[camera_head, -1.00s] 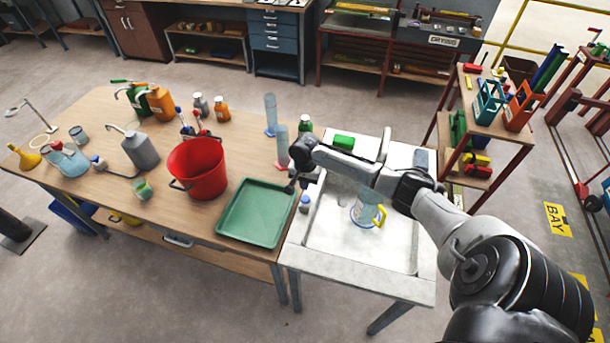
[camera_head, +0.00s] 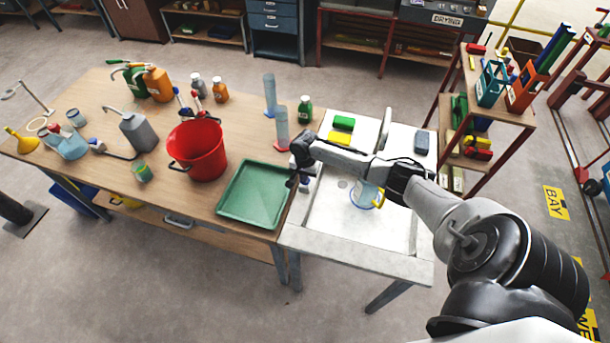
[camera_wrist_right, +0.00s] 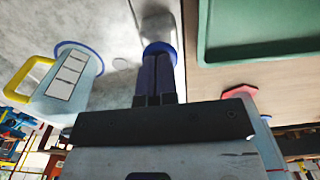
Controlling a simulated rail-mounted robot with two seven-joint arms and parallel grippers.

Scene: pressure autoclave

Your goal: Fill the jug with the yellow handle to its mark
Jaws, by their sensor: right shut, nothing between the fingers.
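The clear jug (camera_head: 362,195) with a blue rim and yellow handle (camera_head: 380,199) stands in the white sink (camera_head: 330,225), partly behind my right arm. In the right wrist view the jug (camera_wrist_right: 85,82) shows at the left, with a pale marked panel; I cannot make out a water level. My right gripper (camera_head: 298,182) is shut and empty at the sink's left edge. It is close to a small blue-topped fitting (camera_head: 305,186), whose blue top (camera_wrist_right: 160,47) appears right at the fingertips; I cannot tell whether they touch. My left gripper is not in view.
A green tray (camera_head: 254,222) lies just left of the sink, with a red bucket (camera_head: 205,155) beyond it. Green (camera_head: 344,123) and yellow (camera_head: 339,139) blocks lie behind the sink, near an upright grey piece (camera_head: 385,128). A tool shelf (camera_head: 500,110) stands at the right.

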